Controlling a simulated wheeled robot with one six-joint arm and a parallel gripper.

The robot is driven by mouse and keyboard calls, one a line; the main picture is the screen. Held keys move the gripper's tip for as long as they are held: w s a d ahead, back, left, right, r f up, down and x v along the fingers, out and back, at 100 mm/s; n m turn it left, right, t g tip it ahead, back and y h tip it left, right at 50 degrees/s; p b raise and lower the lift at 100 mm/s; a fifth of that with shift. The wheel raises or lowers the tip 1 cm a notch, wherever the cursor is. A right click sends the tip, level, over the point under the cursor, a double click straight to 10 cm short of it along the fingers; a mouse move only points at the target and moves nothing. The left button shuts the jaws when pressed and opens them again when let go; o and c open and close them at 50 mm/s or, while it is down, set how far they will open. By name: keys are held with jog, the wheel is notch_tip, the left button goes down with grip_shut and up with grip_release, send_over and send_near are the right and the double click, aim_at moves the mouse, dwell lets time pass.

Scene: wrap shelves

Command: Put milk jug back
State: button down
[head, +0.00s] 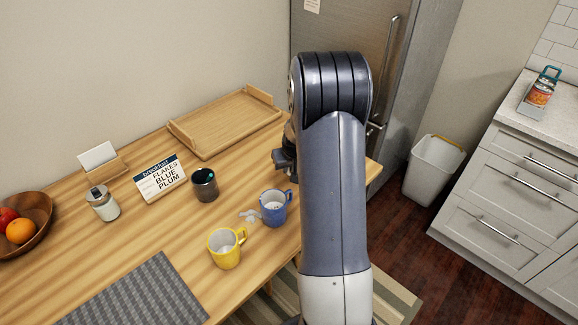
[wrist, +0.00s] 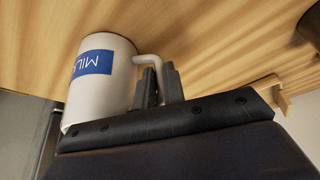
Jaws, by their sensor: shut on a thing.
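The milk jug is white with a blue "MILK" label. It shows in the wrist view (wrist: 122,78), upside down in the picture. My gripper (wrist: 158,84) is shut on the jug's handle, with the two dark fingers around it. The wooden table (wrist: 225,38) fills the background there; I cannot tell whether the jug touches it. In the head view my arm hides the jug. Only a dark bit of my gripper shows left of the arm, over the table's right part.
The table holds a wooden tray (head: 215,128), a breakfast card (head: 160,178), a dark cup (head: 205,186), a blue mug (head: 273,208), a yellow mug (head: 226,249), a glass jar (head: 103,204) and a fruit bowl (head: 35,237). A fridge (head: 345,30) and white bin (head: 434,170) stand beyond.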

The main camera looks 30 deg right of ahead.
jog(key=shift+r, duration=0.1)
jog(key=c, duration=1.5)
grip_release()
jog(key=shift+r, duration=0.15)
jog(key=v, duration=1.1)
jog(key=shift+s+a+r, duration=0.1)
jog(key=shift+s+r, duration=0.05)
jog(key=shift+r, duration=0.2)
